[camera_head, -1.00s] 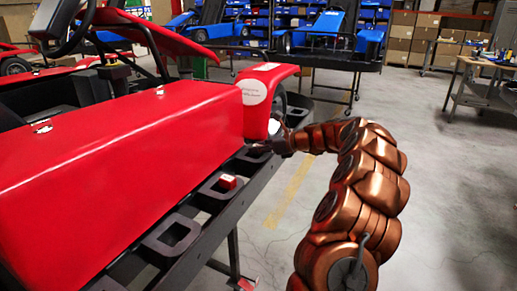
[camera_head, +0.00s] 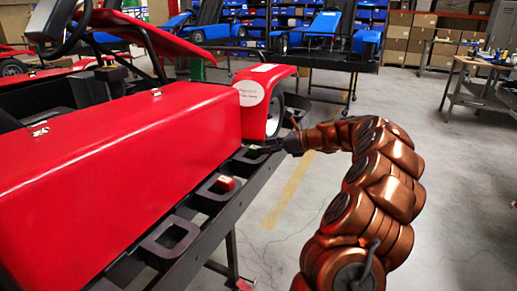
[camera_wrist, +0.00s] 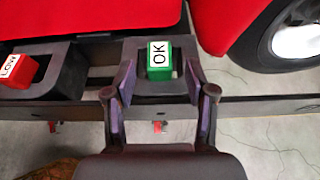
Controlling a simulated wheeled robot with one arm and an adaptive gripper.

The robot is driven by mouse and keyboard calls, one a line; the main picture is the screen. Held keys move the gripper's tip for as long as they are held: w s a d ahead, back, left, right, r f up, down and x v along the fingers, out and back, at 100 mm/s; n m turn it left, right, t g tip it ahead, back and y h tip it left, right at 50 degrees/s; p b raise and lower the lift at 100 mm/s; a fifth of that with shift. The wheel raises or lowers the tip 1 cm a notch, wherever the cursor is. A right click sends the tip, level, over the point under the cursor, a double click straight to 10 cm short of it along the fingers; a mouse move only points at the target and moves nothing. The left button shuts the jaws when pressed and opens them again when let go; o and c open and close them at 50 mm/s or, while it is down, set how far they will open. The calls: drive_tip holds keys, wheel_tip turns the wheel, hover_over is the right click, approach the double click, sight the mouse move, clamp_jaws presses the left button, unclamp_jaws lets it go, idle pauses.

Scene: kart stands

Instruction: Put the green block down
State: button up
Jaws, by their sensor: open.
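The green block (camera_wrist: 159,58), with a white "OK" label on top, stands in the black square holder (camera_wrist: 144,88) on the stand's edge in the wrist view. My gripper (camera_wrist: 160,82) is open, its two fingers spread to the left and right. The block is ahead of and between the fingertips, with a gap on each side. In the head view my gripper (camera_head: 268,146) is at the far part of the stand's edge, by the kart's front wheel. The block is too small to make out clearly there.
A red block (camera_head: 226,183) sits in the neighbouring holder; its "LOW" label shows in the wrist view (camera_wrist: 16,70). The red kart body (camera_head: 130,130) and front wheel (camera_wrist: 297,38) border the holders. Open floor (camera_head: 450,190) lies to the right.

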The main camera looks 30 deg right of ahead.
drive_tip(key=v, duration=0.7)
drive_tip(key=shift+s+d, duration=0.1)
drive_tip(key=shift+s, duration=0.05)
idle(0.3)
